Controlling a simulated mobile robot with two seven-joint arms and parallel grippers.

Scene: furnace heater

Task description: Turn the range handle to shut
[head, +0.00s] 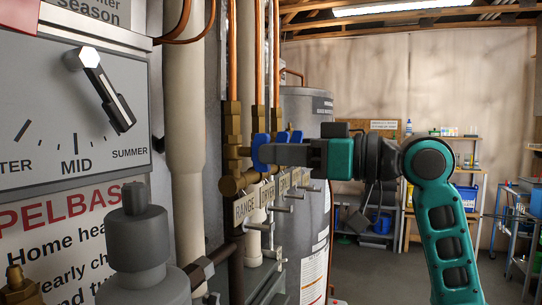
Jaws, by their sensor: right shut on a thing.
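A row of brass valves with blue handles stands on copper pipes in the middle of the head view. The nearest valve (234,152) has a hanging tag (245,207) that reads RANGE. Its blue range handle (257,150) is partly hidden by my right gripper (265,153), which comes in from the right and is shut on it. The handle points sideways toward the gripper, across the vertical pipe. My left gripper is not in view.
Other blue handles (296,137) sit close behind the gripper. A dial panel with a black lever (108,95) is at the left. A grey cylindrical part (140,240) stands in front of it. A tank (305,110) is behind the valves. Floor at the right is open.

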